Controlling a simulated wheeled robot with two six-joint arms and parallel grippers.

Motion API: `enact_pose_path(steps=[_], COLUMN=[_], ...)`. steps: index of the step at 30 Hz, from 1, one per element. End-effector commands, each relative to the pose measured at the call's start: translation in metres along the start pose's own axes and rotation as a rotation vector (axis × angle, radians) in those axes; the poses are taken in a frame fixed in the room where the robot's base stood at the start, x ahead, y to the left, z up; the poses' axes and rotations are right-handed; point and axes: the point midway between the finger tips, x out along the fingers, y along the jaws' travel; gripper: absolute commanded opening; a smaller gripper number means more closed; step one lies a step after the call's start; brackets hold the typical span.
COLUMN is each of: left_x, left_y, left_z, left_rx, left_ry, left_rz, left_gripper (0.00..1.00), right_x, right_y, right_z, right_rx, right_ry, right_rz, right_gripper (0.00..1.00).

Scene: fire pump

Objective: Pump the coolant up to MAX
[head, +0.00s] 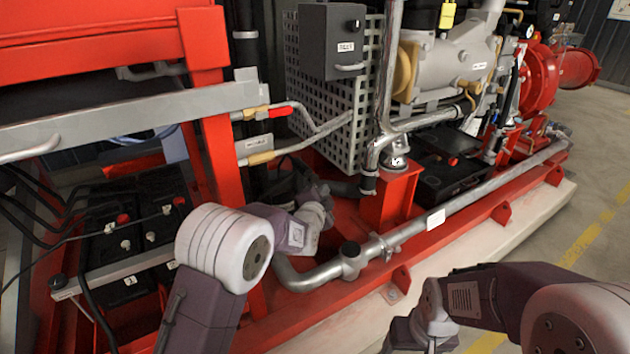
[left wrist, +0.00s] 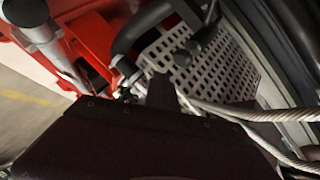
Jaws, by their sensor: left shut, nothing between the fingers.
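My left arm reaches in from the left in the head view, and its wrist (head: 312,215) is beside the red frame, low by the dark hoses. Its fingers are mostly hidden there. In the left wrist view my left gripper (left wrist: 160,90) is shut and empty, in front of the perforated guard. A black rod-like part with a rounded end (left wrist: 203,40) is just beyond the fingertips; I cannot tell whether they touch. My right arm's wrist (head: 437,318) is at the lower right of the head view, and its fingers cannot be made out. No coolant level or MAX mark is readable.
The perforated guard (head: 305,75) and grey control box (head: 331,42) stand behind the left wrist. Two pipes with a red-handled valve (head: 280,112) run above it. A large silver pipe (head: 470,210) crosses the red base. Batteries (head: 125,240) sit left. Open floor (head: 600,240) lies right.

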Motion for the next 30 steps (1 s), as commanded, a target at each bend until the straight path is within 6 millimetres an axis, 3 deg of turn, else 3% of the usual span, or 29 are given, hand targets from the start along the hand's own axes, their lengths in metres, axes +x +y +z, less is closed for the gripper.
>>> enact_pose_path(steps=[10,30], left_x=[-0.02,-0.02], left_y=[0.014,0.015], left_z=[-0.015,-0.015], left_rx=[0.0,0.0], left_ry=[0.0,-0.001], left_rz=[0.0,0.0], left_gripper=[0.0,0.0], right_x=[-0.005,-0.004], right_y=[0.0,0.0], right_z=[-0.001,-0.001], right_rx=[0.0,0.0], right_ry=[0.0,0.0], right_rz=[0.0,0.0], right_gripper=[0.75,0.75])
